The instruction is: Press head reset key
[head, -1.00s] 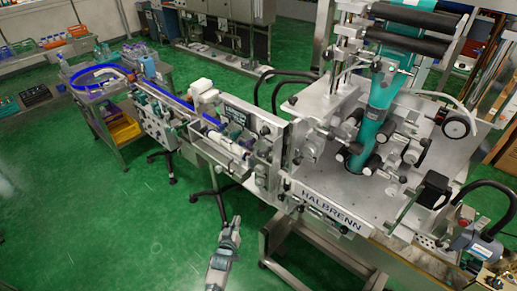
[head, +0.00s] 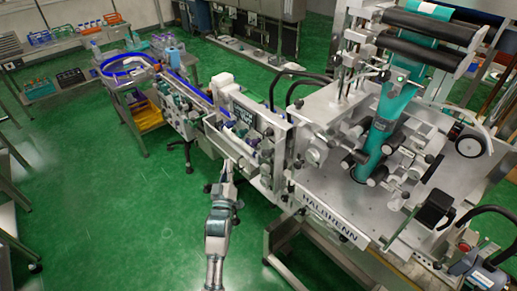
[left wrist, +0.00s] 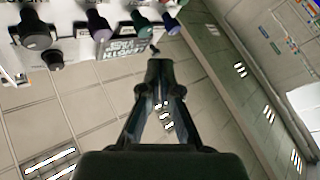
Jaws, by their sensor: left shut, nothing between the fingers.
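My left gripper (head: 229,164) is shut and empty, reaching up to the front of the sleeve machine's conveyor section (head: 262,168). In the left wrist view its closed fingertips (left wrist: 159,64) point at the lower edge of a light panel. On that panel are a large black knob (left wrist: 36,34), a purple knob (left wrist: 97,25), a green knob (left wrist: 143,22) and another purple one (left wrist: 170,22). A small dark part (left wrist: 154,49) sits just beyond the fingertips; I cannot tell whether they touch. I cannot tell which control is the head reset key. My right gripper is not in view.
The HALBRENN machine bed (head: 400,220) with a teal sleeve web (head: 388,120) fills the right. A blue-rimmed round feeder (head: 125,65) stands at the conveyor's far end. A yellow bin (head: 148,115) sits below. Green floor (head: 100,210) is open on the left.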

